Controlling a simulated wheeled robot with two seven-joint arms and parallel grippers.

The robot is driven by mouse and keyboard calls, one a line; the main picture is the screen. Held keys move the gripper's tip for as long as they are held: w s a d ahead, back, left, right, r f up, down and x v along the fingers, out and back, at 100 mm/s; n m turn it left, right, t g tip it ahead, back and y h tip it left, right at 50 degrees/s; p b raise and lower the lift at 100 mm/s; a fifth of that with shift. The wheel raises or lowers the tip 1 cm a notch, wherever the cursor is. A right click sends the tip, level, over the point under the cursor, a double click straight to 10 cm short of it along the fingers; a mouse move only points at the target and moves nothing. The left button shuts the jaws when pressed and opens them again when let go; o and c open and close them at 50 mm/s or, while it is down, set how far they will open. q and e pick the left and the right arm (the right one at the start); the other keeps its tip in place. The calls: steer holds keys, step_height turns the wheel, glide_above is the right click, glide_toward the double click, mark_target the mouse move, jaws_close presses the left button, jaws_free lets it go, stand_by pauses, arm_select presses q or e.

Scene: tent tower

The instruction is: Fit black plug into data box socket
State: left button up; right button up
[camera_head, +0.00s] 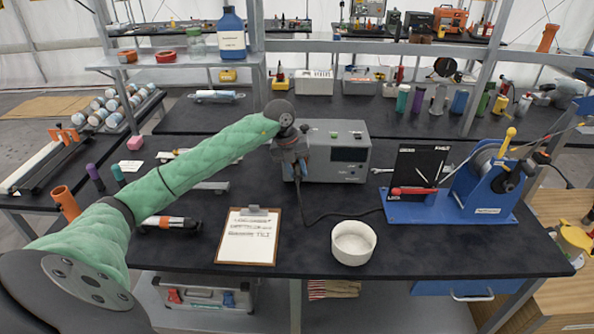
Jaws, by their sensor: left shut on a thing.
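The grey data box (348,171) stands on the black bench near the middle, with a dark display and buttons on its front. My left arm reaches in from the left, and my left gripper (299,172) is at the box's left front, pointing down. It is shut on the black plug, which is mostly hidden by the fingers. A black cable (305,213) hangs from there and runs right along the bench. The socket is hidden or too small to make out, so I cannot tell whether the plug touches it. My right gripper is not in view.
A clipboard (247,255) and a white bowl (353,243) lie in front of the box. A blue rig (470,205) with a reel and black panel stands at right. A dark cylindrical tool (170,223) lies at left. Bare bench shows between the clipboard and bowl.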

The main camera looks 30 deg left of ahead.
arm_select(q)
steer(key=shift+w+a+b, duration=0.15)
steer(key=shift+w+a, duration=0.15)
steer(key=shift+w, duration=0.2)
steer(key=shift+w+a+b, duration=0.15)
steer(key=shift+w+a, duration=0.15)
steer(key=shift+w, duration=0.2)
steer(key=shift+s+d, duration=0.1)
steer(key=shift+s, duration=0.15)
stand_by(0.3)
steer(key=shift+s+d, duration=0.35)
steer(key=shift+s, duration=0.15)
steer(key=shift+b, duration=0.6)
stand_by(1.6)
steer(key=shift+w+a, duration=0.45)
steer(key=shift+w, duration=0.25)
stand_by(0.5)
steer(key=o, duration=1.1)
steer(key=shift+r, duration=0.1)
